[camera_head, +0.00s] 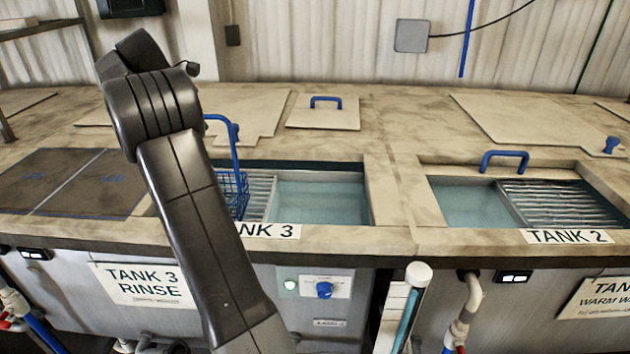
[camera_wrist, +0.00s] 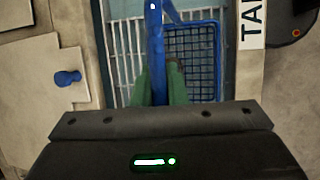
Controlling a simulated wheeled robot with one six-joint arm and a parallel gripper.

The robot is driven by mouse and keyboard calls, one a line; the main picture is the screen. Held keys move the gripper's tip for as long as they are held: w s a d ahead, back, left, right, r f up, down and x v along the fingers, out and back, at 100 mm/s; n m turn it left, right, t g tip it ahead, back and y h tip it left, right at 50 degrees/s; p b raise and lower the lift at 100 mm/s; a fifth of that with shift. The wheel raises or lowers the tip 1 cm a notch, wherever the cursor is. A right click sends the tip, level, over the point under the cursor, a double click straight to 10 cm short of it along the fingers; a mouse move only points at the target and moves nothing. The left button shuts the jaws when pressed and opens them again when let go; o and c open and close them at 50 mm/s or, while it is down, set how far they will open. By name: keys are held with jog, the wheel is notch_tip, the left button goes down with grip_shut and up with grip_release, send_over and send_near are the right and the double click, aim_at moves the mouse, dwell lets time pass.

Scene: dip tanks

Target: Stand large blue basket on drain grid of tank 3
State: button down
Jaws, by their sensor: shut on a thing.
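The large blue basket (camera_head: 238,196) is at the left part of tank 3's opening, partly hidden by my arm. Its tall handle rises above the rim. In the wrist view the basket's mesh (camera_wrist: 190,55) lies over the pale bars of the drain grid (camera_wrist: 122,45). The grid also shows in the head view (camera_head: 259,192), beside the basket. My gripper (camera_wrist: 160,82), with green fingers, is shut on the basket's blue handle (camera_wrist: 155,40). My arm hides the gripper in the head view. I cannot tell whether the basket's bottom touches the grid.
Tank 3's open water (camera_head: 320,203) lies right of the grid. A loose lid (camera_head: 322,113) with a blue handle lies behind it. Tank 2 (camera_head: 470,204) is open at the right, with its own grid (camera_head: 565,204). Dark panels (camera_head: 90,182) lie at the left.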

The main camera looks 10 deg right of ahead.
jog(key=shift+f, duration=0.45)
jog(key=c, duration=1.4)
grip_release()
jog(key=shift+o, duration=0.2)
jog(key=shift+f, duration=0.1)
jog(key=v, duration=0.7)
jog(key=shift+r+p, duration=0.25)
jog(key=shift+p, duration=0.05)
jog(key=shift+a, duration=0.1)
jog(key=x, duration=0.6)
jog(key=shift+d+f+b, duration=0.3)
jog(key=shift+b, duration=0.05)
